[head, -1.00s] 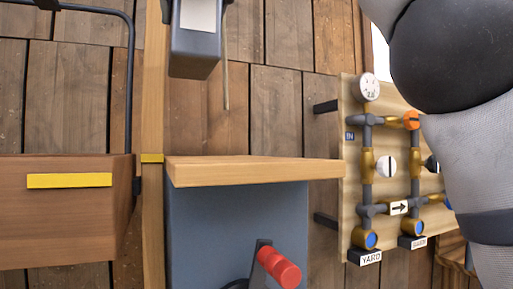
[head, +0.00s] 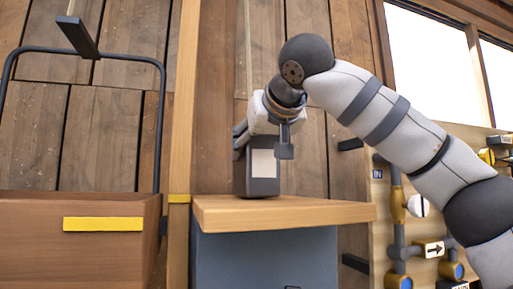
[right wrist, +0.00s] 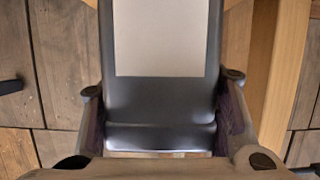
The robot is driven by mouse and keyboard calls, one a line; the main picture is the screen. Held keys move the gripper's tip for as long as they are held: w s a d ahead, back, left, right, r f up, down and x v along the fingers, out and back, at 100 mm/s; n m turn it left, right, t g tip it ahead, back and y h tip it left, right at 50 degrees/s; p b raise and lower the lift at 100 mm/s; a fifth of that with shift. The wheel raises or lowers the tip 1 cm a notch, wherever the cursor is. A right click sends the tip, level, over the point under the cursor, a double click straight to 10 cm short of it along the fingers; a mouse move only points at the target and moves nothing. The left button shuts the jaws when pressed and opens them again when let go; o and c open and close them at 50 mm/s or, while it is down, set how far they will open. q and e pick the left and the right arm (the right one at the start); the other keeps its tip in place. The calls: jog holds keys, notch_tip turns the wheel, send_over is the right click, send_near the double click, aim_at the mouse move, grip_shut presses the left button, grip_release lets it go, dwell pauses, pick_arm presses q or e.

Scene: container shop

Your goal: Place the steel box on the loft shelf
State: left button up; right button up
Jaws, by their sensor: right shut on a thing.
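The steel box (head: 262,186) is dark grey with a pale label on its front. It is upright at the wooden loft shelf (head: 300,214), with its bottom edge against the shelf's top surface in the head view. I cannot tell for sure whether it rests there or is just above. My right gripper (head: 264,134) is at the top of the box and shut on it. In the right wrist view, the box (right wrist: 165,105) sits between both fingers, its label facing the camera. My left gripper is not in view.
A wooden crate-like box (head: 80,205) with a yellow strip and a dark hoop stands at left. A wooden post (head: 182,110) rises between it and the shelf. A valve panel (head: 378,240) is at right, behind my right arm. The shelf's right part is clear.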

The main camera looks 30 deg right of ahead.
jog(key=shift+s, duration=0.1)
jog(key=o, duration=1.7)
jog(key=shift+f, duration=0.2)
jog(key=shift+r, duration=0.15)
jog(key=v, duration=1.2)
